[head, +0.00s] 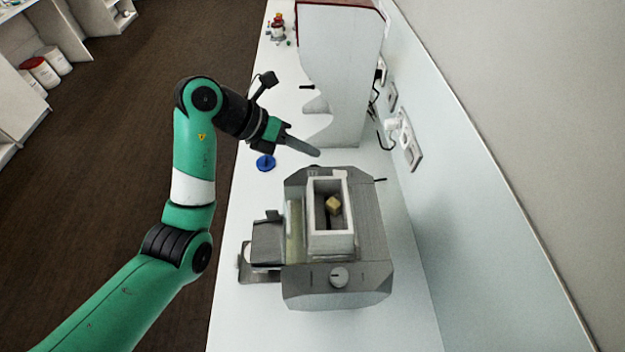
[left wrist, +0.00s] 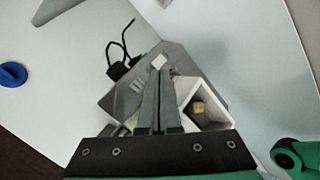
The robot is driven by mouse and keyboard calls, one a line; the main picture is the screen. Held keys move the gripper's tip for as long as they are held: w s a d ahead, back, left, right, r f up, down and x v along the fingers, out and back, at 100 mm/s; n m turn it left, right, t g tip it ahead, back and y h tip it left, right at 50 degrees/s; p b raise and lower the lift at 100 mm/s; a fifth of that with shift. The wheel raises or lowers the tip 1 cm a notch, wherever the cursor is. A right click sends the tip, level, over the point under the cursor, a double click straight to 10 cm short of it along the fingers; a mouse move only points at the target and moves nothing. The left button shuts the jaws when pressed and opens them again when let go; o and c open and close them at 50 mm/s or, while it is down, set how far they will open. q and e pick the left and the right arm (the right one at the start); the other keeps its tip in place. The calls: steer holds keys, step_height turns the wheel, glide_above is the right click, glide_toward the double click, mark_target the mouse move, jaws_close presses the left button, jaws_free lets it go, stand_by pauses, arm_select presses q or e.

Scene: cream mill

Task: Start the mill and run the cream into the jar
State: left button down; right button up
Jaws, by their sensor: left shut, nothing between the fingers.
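The grey mill (head: 375,225) stands on the white counter, with a white open hopper (head: 318,245) on top. A small yellowish block (head: 333,205) lies inside the hopper, and it also shows in the left wrist view (left wrist: 198,107). A round knob (head: 339,277) is on the mill's near end. My left gripper (head: 317,153) is shut and empty, its fingers just beyond the mill's far end in the head view. In the left wrist view the shut fingers (left wrist: 158,85) overlap the mill. I cannot make out a jar clearly. My right gripper is not in view.
A dark tray-like part (head: 267,243) juts from the mill's left side. A blue round lid-like piece (head: 265,162) lies on the counter. A tall white unit (head: 340,70) stands behind the mill. Sockets and cables (head: 405,140) line the right wall.

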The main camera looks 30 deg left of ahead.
mark_target(308, 176)
arm_select(q)
step_height(308, 176, down, 3)
steer(key=shift+r+b, duration=0.1)
steer(key=shift+b, duration=1.1)
steer(key=shift+f, duration=1.1)
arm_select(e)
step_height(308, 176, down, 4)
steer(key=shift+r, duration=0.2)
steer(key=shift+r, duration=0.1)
arm_select(q)
steer(key=shift+f, duration=0.35)
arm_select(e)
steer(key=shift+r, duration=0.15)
arm_select(q)
steer(key=shift+f+p, duration=0.3)
steer(key=shift+f, duration=0.15)
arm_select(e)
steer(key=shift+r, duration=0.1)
arm_select(q)
steer(key=shift+r+p, duration=0.8)
steer(key=shift+p, duration=0.35)
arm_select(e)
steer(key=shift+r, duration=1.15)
